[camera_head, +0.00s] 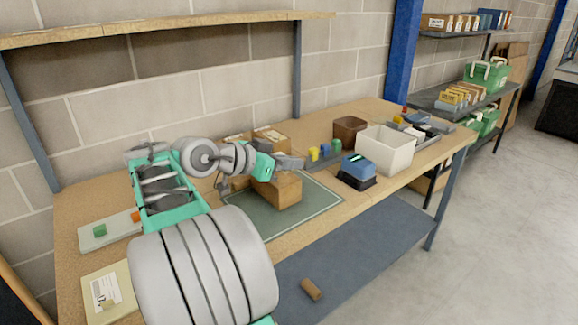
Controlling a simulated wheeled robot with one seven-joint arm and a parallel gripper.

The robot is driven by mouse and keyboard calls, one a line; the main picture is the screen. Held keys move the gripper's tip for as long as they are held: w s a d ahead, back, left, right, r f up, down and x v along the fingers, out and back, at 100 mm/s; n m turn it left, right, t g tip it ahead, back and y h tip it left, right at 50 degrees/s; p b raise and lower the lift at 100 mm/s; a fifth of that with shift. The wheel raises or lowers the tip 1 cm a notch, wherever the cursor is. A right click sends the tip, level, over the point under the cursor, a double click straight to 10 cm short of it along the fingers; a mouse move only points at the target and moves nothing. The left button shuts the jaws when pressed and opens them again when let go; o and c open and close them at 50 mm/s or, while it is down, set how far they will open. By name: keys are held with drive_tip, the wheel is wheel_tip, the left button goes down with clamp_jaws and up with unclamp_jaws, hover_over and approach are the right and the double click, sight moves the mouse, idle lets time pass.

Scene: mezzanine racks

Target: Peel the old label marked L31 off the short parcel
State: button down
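A brown cardboard parcel (283,193) sits on the dark green mat (314,205) on the workbench. I cannot tell for sure that it is the short parcel. My gripper (291,163) is just above this parcel, over its top. Whether the fingers touch it, and whether they are open or shut, is too small to tell. More parcels (270,138) stand behind, partly hidden by my arm. No marking L31 can be read on any of them; the arm hides part of the parcel's top.
A white bin (385,150), a brown bin (349,130) and a blue-and-black device (357,171) stand to the right. A pale tray (112,233) and a flat labelled package (108,292) lie at left. A brown roll (311,289) lies on the lower shelf.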

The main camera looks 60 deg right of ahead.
drive_tip(key=r, duration=0.1)
drive_tip(key=r+p, duration=0.1)
drive_tip(key=a+r+p, duration=0.1)
drive_tip(key=shift+s+r, duration=0.3)
idle(0.4)
